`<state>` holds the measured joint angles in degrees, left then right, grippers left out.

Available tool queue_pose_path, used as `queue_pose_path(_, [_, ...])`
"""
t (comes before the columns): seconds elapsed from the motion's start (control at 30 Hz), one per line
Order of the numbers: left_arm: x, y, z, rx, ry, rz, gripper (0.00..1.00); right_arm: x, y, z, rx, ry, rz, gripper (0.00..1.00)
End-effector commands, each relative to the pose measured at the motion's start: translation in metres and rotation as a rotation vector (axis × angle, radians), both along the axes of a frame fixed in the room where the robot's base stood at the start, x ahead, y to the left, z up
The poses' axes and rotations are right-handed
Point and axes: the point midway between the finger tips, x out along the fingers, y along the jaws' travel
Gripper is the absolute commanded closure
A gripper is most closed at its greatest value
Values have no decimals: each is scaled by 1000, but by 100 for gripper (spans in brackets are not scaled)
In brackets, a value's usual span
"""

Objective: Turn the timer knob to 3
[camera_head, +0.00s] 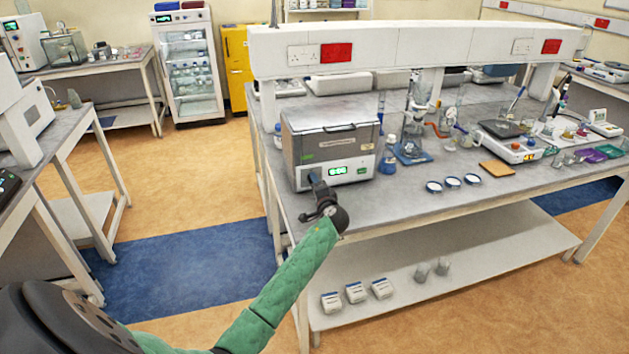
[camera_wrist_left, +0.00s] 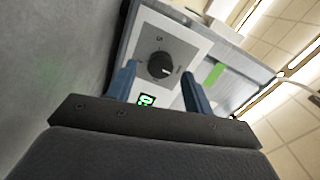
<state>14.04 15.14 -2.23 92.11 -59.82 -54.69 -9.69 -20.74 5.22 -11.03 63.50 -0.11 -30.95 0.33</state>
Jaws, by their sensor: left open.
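The timer knob (camera_wrist_left: 160,65) is a round black knob with a pale mark, on a grey square plate on the front of a box-shaped device (camera_head: 330,148). A green lit display (camera_head: 338,171) is on that front; a green display also shows near the knob in the left wrist view (camera_wrist_left: 147,100). My left gripper (camera_head: 317,178) is at the device's front left and hides the knob in the head view. In the left wrist view, its two blue fingers (camera_wrist_left: 155,84) are apart, with the knob beyond and between them, not gripped. I cannot read the knob's numbers. My right gripper is not in view.
The device stands at the left end of the grey bench (camera_head: 400,206). A white overhead shelf (camera_head: 420,45) spans the bench. The bench front beside the dishes is clear.

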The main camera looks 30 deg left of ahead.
Motion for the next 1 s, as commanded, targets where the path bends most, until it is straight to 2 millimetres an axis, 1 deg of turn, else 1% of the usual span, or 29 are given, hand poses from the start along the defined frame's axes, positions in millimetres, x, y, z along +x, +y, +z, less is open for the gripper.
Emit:
queue_pose_path(0.1, [7,8,1,0,0,1,48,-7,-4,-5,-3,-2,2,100])
queue_pose_path(0.2, [10,12,1,-1,-1,1,48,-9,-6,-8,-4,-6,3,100])
queue_pose_path(0.57, [12,14,-1,-1,-1,0,48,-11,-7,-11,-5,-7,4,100])
queue_pose_path(0.7, [12,14,-1,-1,-1,0,76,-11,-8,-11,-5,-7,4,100])
queue_pose_path(0.8, [12,14,-1,-1,-1,0,93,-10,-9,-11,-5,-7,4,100])
queue_pose_path(1.0, [12,14,-1,4,6,0,93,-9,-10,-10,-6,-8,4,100])
